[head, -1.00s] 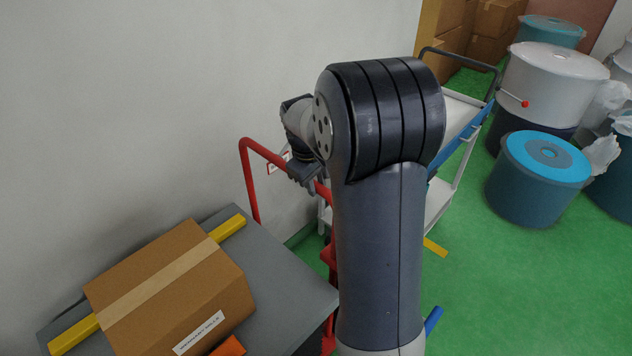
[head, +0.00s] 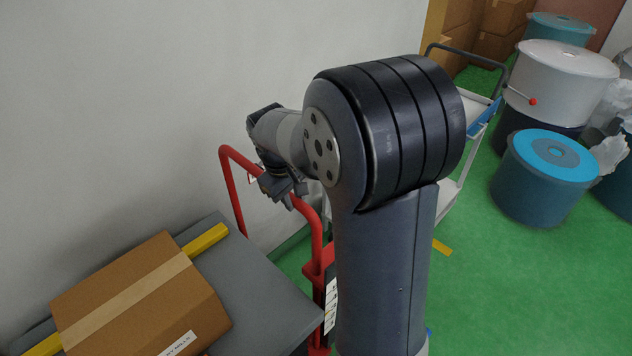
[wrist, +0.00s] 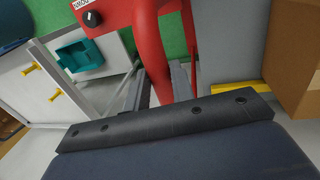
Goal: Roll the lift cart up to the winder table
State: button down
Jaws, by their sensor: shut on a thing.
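The lift cart has a grey platform (head: 262,292) and a red tubular push handle (head: 233,190) at its far end. It stands along the wall at the lower left. The red handle tube (wrist: 150,50) runs down between my fingers in the wrist view. My gripper (head: 285,192) is shut on this handle; my gripper (wrist: 155,88) also shows in the wrist view. My own arm hides part of the cart's right side. I cannot make out a winder table for certain in either view.
A brown carton (head: 140,305) and a yellow bar (head: 205,241) lie on the platform. A white trolley (head: 447,200) stands behind my arm. Blue-lidded drums (head: 545,178) crowd the right. Green floor (head: 500,280) is clear at lower right. The wall (head: 150,100) borders the cart's left.

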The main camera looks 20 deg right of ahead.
jog(key=a, duration=0.1)
jog(key=s+a, duration=0.1)
jog(key=a, duration=0.1)
jog(key=shift+s+a+f, duration=0.1)
jog(key=shift+s+a, duration=0.2)
jog(key=c, duration=1.2)
grip_release()
jog(key=shift+a, duration=0.15)
jog(key=shift+c, duration=0.2)
notch_tip(320, 180, up, 11)
jog(key=a, duration=0.1)
jog(key=shift+s+a+f, duration=0.15)
jog(key=shift+s+a, duration=0.25)
